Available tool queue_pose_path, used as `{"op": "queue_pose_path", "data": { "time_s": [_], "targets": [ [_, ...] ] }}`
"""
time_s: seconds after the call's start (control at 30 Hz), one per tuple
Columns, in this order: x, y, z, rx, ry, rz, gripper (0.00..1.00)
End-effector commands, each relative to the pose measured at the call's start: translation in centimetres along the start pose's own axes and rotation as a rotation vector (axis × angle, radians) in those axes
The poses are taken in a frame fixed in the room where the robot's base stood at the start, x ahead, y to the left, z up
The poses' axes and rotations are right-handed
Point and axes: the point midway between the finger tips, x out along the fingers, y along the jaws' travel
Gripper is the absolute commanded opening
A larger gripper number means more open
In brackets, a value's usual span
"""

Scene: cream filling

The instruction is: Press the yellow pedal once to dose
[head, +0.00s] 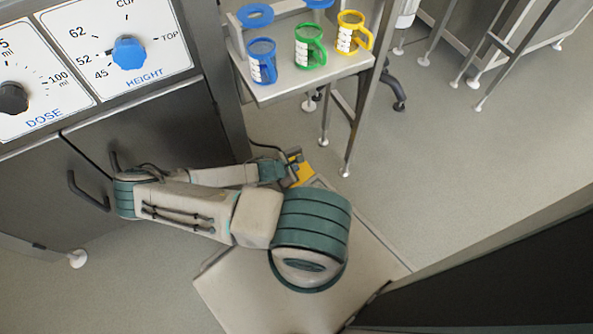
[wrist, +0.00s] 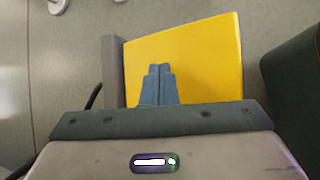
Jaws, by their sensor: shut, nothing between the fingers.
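The yellow pedal (wrist: 205,55) fills the middle of the wrist view, with a grey housing (wrist: 113,60) along its left side. My gripper (wrist: 160,68) is shut and empty, its two blue-grey fingers side by side over the pedal's lower left part. I cannot tell whether the fingertips touch the pedal. In the head view the yellow pedal (head: 301,172) shows on the floor beyond my arm, partly hidden by my gripper (head: 291,172).
A steel shelf (head: 300,80) with blue, green and yellow measuring cups stands above the pedal. A cabinet with dose and height dials (head: 129,53) is at the left. A dark cable (wrist: 93,98) runs beside the pedal. Open floor (head: 450,150) lies to the right.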

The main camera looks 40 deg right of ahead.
Motion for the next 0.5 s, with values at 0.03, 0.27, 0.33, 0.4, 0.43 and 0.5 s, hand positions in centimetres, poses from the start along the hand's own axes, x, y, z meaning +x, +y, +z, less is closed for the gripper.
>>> {"op": "queue_pose_path", "data": {
  "time_s": [0.03,0.27,0.33,0.4,0.43,0.5],
  "targets": [
    [0.12,-0.07,-0.13,-0.001,0.001,0.000,0.00],
    [0.33,-0.21,-0.30,0.000,0.002,0.000,0.00],
    [0.39,-0.26,-0.36,0.000,0.002,0.000,0.00],
    [0.45,-0.30,-0.41,0.000,0.002,0.000,0.00],
    [0.48,-0.32,-0.43,0.000,0.003,0.000,0.00],
    [0.54,-0.36,-0.48,0.000,0.003,0.000,0.00]
  ]
}}
